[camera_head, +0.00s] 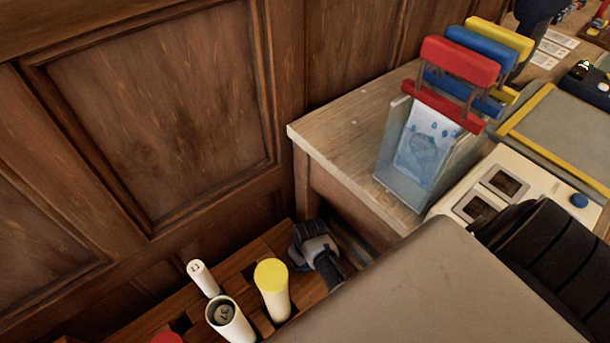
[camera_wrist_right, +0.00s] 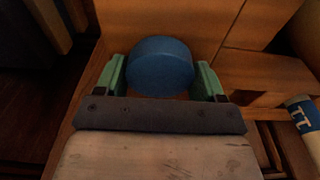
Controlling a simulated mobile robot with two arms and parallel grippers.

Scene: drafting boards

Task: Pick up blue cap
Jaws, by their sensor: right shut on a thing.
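The blue cap (camera_wrist_right: 160,67) is a round, flat-topped disc in the right wrist view. My right gripper (camera_wrist_right: 160,75) has its two green fingers against the left and right sides of the cap and is shut on it. What is under the cap is hidden in this view. In the head view my dark right gripper (camera_head: 314,250) is low at the wooden rack, beside the yellow-capped tube, and it hides most or all of the cap. My left gripper is not in view.
The wooden rack (camera_head: 240,257) holds a yellow-capped tube (camera_head: 272,290), an open white tube (camera_head: 230,320) and a thin labelled tube (camera_head: 203,278). A panelled wall (camera_head: 150,110) stands behind. A desk (camera_head: 345,130) with a metal holder (camera_head: 392,180) is to the right.

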